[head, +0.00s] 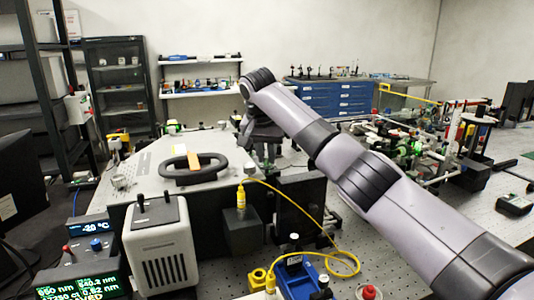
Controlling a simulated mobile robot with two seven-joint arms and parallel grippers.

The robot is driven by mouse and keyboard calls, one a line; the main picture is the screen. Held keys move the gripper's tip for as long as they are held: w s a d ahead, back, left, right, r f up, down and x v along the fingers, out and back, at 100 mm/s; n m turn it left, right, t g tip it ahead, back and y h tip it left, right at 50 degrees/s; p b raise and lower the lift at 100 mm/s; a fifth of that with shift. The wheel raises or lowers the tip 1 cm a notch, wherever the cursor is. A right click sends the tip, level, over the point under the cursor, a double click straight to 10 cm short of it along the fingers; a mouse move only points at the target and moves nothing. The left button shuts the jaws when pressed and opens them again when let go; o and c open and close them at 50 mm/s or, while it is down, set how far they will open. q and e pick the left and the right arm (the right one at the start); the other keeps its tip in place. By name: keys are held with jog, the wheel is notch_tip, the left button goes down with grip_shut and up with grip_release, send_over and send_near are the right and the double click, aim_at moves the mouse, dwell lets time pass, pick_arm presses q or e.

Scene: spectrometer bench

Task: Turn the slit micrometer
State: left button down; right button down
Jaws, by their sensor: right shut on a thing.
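My right arm reaches in from the lower right. Its gripper (264,163) points down over the right end of the grey spectrometer housing (140,163), beside its near edge. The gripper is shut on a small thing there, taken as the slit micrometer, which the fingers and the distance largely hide. I cannot read its scale or tell how far it is turned. A dark box (242,236) sits on the housing's front below, with a yellow fibre connector (241,197) upright on it. My left gripper is not in view.
A black ring handle (194,177) lies on the housing top. A yellow cable (318,222) loops right of the dark box. A white vented unit (160,248) and a lit display (82,284) stand at front left. Crowded optics (410,145) fill the right bench.

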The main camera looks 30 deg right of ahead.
jog(key=shift+w+r+m+g+h, duration=0.1)
jog(key=shift+m+g+h, duration=0.25)
jog(key=shift+m, duration=0.85)
jog(key=c, duration=1.3)
grip_release()
jog(key=v, duration=0.7)
jog(key=shift+r+b, duration=0.1)
jog(key=shift+b, duration=0.3)
